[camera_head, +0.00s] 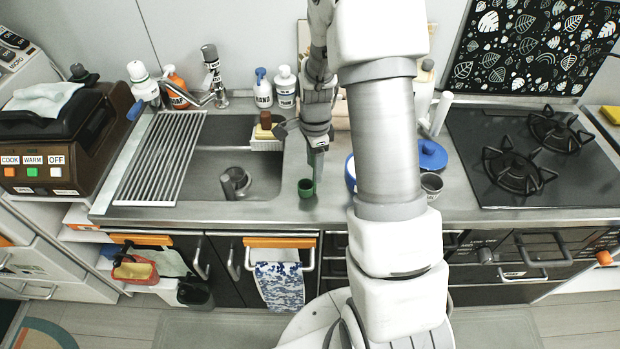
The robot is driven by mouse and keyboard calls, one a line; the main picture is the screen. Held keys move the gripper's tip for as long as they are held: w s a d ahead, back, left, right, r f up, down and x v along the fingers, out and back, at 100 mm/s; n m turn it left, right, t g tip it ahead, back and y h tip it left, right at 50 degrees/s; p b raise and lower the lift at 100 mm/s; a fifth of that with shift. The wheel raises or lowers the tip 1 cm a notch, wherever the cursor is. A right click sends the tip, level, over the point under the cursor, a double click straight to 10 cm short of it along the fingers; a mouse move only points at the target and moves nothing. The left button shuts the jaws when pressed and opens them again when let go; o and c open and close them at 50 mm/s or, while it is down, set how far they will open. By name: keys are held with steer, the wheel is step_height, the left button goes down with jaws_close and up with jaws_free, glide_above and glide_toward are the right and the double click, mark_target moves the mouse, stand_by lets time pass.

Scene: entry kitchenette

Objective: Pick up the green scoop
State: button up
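A small green scoop (306,188) sits on the steel counter just right of the sink, near the counter's front edge. It looks like a small round cup with a darker inside. My gripper (318,166) points down just above and slightly right of the scoop. A greenish-grey strip shows at the gripper's lower end; I cannot tell whether it is a fingertip or the scoop's handle. The finger gap is too small to make out, and contact with the scoop is unclear.
The sink (232,185) with a drying rack (160,160) lies left. A metal cup (431,187) and a blue lid (431,154) stand right of my arm. The stove (530,160) is farther right. Bottles (285,87) line the back wall. My arm hides part of the counter.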

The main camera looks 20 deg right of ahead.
jaws_close()
steer(key=shift+r, duration=0.15)
